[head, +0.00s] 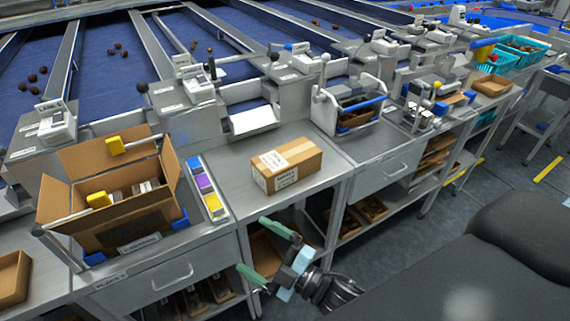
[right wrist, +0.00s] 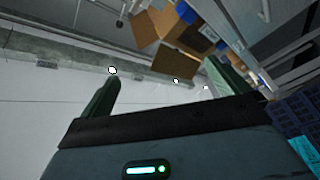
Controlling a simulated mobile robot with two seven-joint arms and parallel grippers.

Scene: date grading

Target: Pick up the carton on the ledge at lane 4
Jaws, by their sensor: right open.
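A closed brown carton (head: 287,165) with white labels sits on the grey metal ledge (head: 235,190) in the middle of the head view. My right gripper (head: 258,252) is below and in front of the ledge's front edge, apart from the carton. Its two green fingers are spread with nothing between them. In the right wrist view the open fingers (right wrist: 165,92) also show, with open brown cardboard (right wrist: 170,40) beyond them. Lane 4's marking cannot be read. My left gripper is not in view.
A large open carton (head: 120,215) stands on the bench to the left, beside a strip of coloured blocks (head: 207,190). A white-framed station (head: 350,105) stands right of the closed carton. Shelves with boxes lie under the benches. Blue lanes with dates run behind.

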